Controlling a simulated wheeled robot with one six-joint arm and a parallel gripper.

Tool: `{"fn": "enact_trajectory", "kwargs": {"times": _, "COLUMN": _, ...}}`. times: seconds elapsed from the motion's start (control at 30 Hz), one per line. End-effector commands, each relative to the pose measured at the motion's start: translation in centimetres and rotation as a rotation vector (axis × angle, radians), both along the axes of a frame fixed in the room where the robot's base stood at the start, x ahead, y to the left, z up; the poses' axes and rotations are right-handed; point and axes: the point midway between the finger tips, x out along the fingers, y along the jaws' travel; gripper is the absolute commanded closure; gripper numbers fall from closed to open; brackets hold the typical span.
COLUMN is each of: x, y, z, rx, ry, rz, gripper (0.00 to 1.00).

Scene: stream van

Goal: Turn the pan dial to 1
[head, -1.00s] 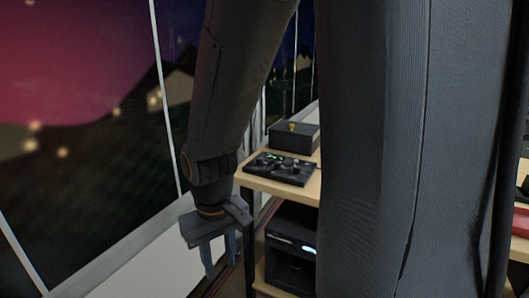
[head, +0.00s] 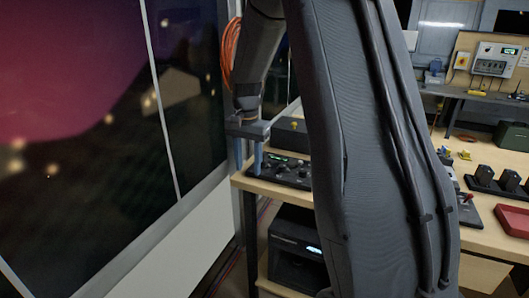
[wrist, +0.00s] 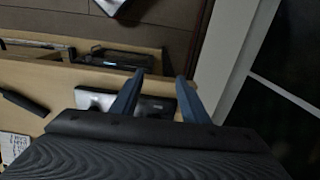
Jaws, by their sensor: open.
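A black control panel (head: 282,170) with several round knobs and a small green-lit display lies on the left end of the wooden desk. I cannot tell which knob is the pan dial, nor read its setting. My gripper (head: 248,171) points down with its two blue fingers apart and empty. In the head view it is at the panel's left end; I cannot tell whether it touches. In the wrist view the open fingers (wrist: 160,76) appear with a dark device (wrist: 152,108) partly between and behind them. My own arm covers the panel's right side.
A dark box (head: 290,132) with a yellow part stands behind the panel. A black device (head: 295,245) sits on the shelf below. The window wall (head: 190,215) is close on the left. A red tray (head: 498,219) lies on the desk at right.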

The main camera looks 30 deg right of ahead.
Motion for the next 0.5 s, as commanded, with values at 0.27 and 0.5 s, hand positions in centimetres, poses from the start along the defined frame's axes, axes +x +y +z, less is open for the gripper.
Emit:
{"fn": "enact_trajectory", "kwargs": {"times": 0.27, "x": 7.7, "y": -8.0, "z": 2.2, "rx": 0.003, "ry": 0.009, "rz": -0.431, "gripper": 0.59}}
{"fn": "enact_trajectory", "kwargs": {"times": 0.5, "x": 9.1, "y": -9.9, "z": 1.9, "rx": 0.004, "ry": 0.013, "rz": -0.539, "gripper": 0.59}}
